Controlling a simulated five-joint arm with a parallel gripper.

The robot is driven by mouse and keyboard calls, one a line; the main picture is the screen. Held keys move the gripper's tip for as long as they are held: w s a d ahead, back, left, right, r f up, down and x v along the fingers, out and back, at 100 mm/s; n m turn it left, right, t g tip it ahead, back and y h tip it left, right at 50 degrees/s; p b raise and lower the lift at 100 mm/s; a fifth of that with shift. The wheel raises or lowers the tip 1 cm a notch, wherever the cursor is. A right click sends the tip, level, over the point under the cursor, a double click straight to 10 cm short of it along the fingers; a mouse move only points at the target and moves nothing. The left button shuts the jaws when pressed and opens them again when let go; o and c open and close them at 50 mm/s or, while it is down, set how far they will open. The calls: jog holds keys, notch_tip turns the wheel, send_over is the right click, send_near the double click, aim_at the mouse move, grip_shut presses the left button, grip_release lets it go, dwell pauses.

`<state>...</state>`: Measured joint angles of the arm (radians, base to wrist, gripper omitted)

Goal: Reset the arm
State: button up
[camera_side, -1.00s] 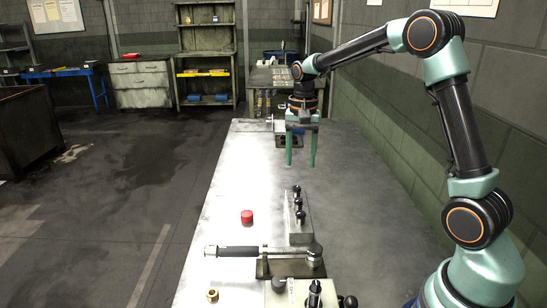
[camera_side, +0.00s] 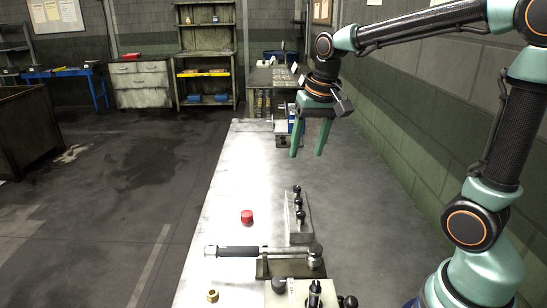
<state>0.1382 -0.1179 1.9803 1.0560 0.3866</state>
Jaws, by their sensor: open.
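My gripper (camera_side: 308,154) hangs above the far half of the metal bench, pointing down and tilted slightly. Its two green fingers are apart, with nothing between them. It is clear of the bench top and of the objects on it.
On the bench (camera_side: 245,175) are a red cap-like piece (camera_side: 247,217), a block with several black-topped pins (camera_side: 299,222), a torque-wrench-like tool (camera_side: 240,251), a brass piece (camera_side: 212,296) and a pale fixture (camera_side: 290,298). A device (camera_side: 292,127) stands behind my gripper. A wall is at right.

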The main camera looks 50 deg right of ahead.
jog(key=s+a+n+t, duration=0.3)
jog(key=s+a+n, duration=0.2)
jog(key=s, duration=0.4)
jog(key=shift+n, duration=0.5)
jog(key=shift+a, duration=0.1)
